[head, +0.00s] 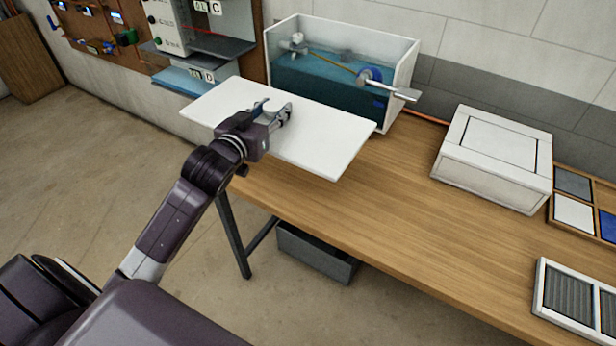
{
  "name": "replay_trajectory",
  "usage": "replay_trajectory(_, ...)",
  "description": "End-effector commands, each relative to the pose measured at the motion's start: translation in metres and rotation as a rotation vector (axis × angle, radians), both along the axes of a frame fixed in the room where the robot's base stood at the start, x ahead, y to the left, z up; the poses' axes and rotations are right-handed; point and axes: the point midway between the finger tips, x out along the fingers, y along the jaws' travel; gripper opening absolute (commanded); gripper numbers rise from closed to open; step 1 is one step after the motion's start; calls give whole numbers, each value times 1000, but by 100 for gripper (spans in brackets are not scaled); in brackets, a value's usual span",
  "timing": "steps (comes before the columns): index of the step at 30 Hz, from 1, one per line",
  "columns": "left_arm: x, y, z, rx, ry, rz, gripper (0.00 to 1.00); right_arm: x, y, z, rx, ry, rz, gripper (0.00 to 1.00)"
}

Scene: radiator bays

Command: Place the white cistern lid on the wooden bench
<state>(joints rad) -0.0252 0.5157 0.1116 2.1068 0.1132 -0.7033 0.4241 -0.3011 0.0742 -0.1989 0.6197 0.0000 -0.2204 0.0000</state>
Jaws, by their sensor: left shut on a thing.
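The white cistern lid (328,138) is a flat rectangular panel in front of the open cistern. Its right part overlaps the left end of the wooden bench (385,215), and its left part reaches out past the bench. My left gripper (275,113) is shut on the lid near its middle. I cannot tell whether the lid touches the bench or hangs just above it. The cistern (400,82) is a white tank with a clear front, water, a float and a lever inside, and its top is open. My right gripper is not in view.
A white box (496,157) stands toward the back right of the bench. A wooden tray with coloured tiles (573,214) and a grille panel (575,296) lie at the right. The bench middle is clear. A grey bin (315,252) sits below the bench.

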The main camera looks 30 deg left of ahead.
Motion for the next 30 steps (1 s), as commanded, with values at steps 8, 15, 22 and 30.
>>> replay_trajectory(8,0,0,-77,-2,3,2,0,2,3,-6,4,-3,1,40)
replay_trajectory(15,0,0,-119,-2,-2,1,0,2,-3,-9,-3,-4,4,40)
replay_trajectory(22,0,0,-141,-1,0,1,0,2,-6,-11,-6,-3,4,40)
replay_trajectory(30,0,0,-169,-1,-3,0,0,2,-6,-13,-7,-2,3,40)
